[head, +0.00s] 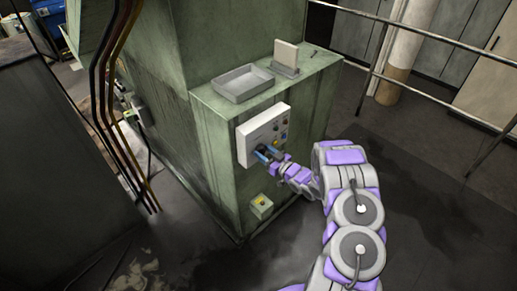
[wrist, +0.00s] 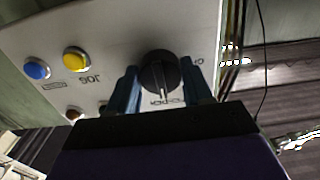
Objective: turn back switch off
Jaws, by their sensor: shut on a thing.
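A white control panel (head: 262,130) is mounted on the side of the green machine. In the wrist view the panel (wrist: 120,35) fills the upper left and carries a round black rotary switch (wrist: 160,72). My gripper (wrist: 160,90) has its two blue fingers on either side of the black switch, shut on it. The switch's pointer ridge runs roughly up and down in the wrist picture. In the head view my gripper (head: 266,153) reaches the panel's lower part, and it hides the switch there.
A yellow button (wrist: 76,60) and a blue button (wrist: 37,69) sit beside the switch. A small box with a yellow button (head: 261,206) is lower on the green machine (head: 215,150). A grey tray (head: 243,84) stands on top. Metal railings (head: 430,40) run at the right.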

